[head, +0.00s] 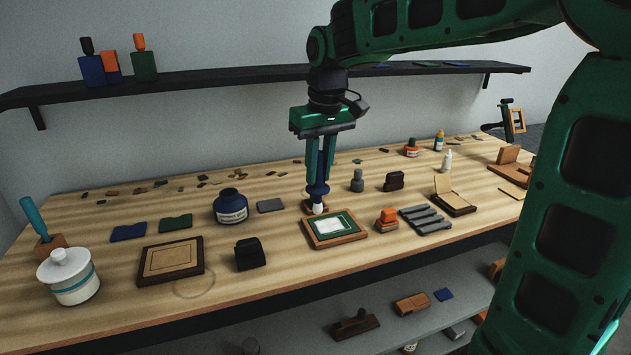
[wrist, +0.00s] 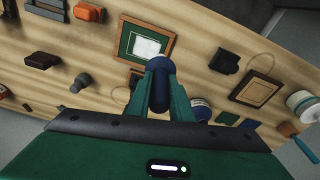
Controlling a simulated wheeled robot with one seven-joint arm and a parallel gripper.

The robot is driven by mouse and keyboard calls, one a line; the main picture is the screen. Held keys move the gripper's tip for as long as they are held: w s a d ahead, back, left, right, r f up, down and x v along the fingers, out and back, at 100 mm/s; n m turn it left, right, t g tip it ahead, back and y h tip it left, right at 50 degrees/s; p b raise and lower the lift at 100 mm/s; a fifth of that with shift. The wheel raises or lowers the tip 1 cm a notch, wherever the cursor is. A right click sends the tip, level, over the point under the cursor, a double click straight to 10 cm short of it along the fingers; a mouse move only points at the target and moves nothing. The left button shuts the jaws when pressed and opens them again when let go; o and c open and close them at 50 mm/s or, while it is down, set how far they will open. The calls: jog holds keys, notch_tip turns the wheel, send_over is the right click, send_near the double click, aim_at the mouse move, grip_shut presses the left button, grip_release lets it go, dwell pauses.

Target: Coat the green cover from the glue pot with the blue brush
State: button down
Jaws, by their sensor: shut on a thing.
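My gripper (head: 319,178) is shut on the blue brush (head: 318,190), a dark blue handle with a pale rounded tip pointing down. In the wrist view the brush (wrist: 160,85) stands between the teal fingers. The tip is at the far left edge of the wood-framed green cover (head: 325,220); I cannot tell whether it touches. A white patch lies in the middle of the green cover, also in the wrist view (wrist: 130,48). A blue jar with a white label (head: 230,207) and a white lidded pot (head: 69,277) stand to the left; which holds glue is unclear.
A brown framed board (head: 197,265) and a black block (head: 249,254) lie left of the cover. An orange-topped stamp (head: 387,219) and grey bars (head: 425,220) are close on its right. A shelf (head: 200,82) runs behind.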

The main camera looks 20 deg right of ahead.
jog(key=shift+r, duration=1.15)
